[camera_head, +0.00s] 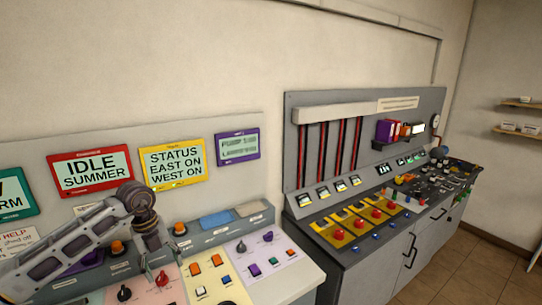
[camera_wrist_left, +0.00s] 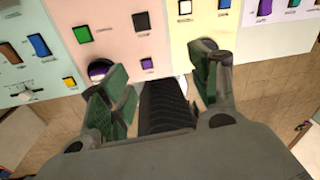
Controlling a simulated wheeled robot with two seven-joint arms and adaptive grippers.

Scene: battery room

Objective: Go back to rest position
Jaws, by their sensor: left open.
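My left arm comes in from the left in the head view. Its gripper (camera_head: 154,238) is over the rear part of the sloped control panel, near a red knob and a black knob. In the left wrist view the left gripper (camera_wrist_left: 158,78) is open, its green-padded fingers well apart, with nothing held between them. The pink (camera_wrist_left: 122,45) and cream (camera_wrist_left: 195,25) panel sections show beyond the fingers. A round purple-and-white control (camera_wrist_left: 98,72) is partly hidden by one finger. My right gripper is in neither view.
A red IDLE SUMMER sign (camera_head: 90,172) and a yellow STATUS sign (camera_head: 172,163) hang behind the panel. An orange button (camera_head: 180,229) is close to my gripper. A second grey console (camera_head: 330,242) stands to the right. Brown floor (camera_head: 480,265) is clear at lower right.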

